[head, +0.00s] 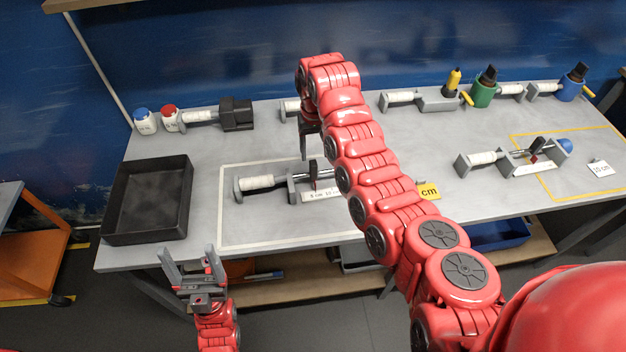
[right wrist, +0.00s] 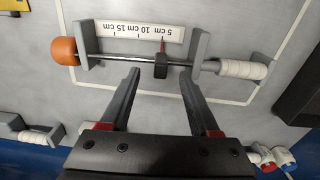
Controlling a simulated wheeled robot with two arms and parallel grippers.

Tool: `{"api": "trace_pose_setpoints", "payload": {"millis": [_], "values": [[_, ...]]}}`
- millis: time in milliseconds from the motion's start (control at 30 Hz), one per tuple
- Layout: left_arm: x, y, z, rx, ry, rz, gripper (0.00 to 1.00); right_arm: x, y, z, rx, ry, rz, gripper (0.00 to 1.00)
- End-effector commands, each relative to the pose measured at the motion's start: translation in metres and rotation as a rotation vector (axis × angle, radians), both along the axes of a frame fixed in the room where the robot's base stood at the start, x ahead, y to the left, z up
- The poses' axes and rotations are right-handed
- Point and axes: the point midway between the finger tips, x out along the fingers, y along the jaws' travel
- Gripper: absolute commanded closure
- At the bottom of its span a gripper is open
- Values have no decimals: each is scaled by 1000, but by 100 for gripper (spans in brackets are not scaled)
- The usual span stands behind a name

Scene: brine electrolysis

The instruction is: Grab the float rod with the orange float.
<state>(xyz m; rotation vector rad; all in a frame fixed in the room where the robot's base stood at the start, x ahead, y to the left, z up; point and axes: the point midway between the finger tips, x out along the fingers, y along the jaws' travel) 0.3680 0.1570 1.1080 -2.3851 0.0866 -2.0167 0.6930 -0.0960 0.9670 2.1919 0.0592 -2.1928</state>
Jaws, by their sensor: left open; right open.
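The float rod (right wrist: 120,61) is a thin metal rod with an orange float (right wrist: 67,50) at one end and a white grip (right wrist: 243,69) at the other. It lies across grey supports beside a scale marked 5, 10 and 15 cm, with a dark slider (right wrist: 160,66) on it. In the head view its white grip (head: 254,183) shows, but my right arm hides the float. My right gripper (head: 311,146) is open and empty above the table near the rod. In the right wrist view its fingertips (right wrist: 160,76) point towards the slider. My left gripper (head: 190,254) is open at the table's front edge.
A black tray (head: 148,240) stands at left. A second rod with a blue float (head: 565,145) rests at right, near a "10 cm" card (head: 600,168). Two bottles (head: 146,122), green (head: 484,92) and blue (head: 571,88) containers and more holders line the back.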

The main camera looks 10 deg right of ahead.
Motion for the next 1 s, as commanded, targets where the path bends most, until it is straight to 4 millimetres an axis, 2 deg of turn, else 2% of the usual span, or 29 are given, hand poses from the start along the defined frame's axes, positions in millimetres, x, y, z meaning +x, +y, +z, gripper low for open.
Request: {"api": "trace_pose_setpoints", "payload": {"millis": [100,200,467,733,800,1000], "values": [[0,0,8,0,-1,0,24,-2,0,-24,1,7,1,38],[0,0,14,0,0,0,24,-1,0,-36,0,5,0,38],[0,0,21,0,-1,0,24,1,0,-50,0,1,0,38],[0,0,34,0,0,0,24,2,2,-75,0,5,1,38],[0,0,30,0,0,0,24,3,3,-86,-1,2,3,38],[0,0,29,0,-1,0,24,3,2,-97,1,0,0,38]]}}
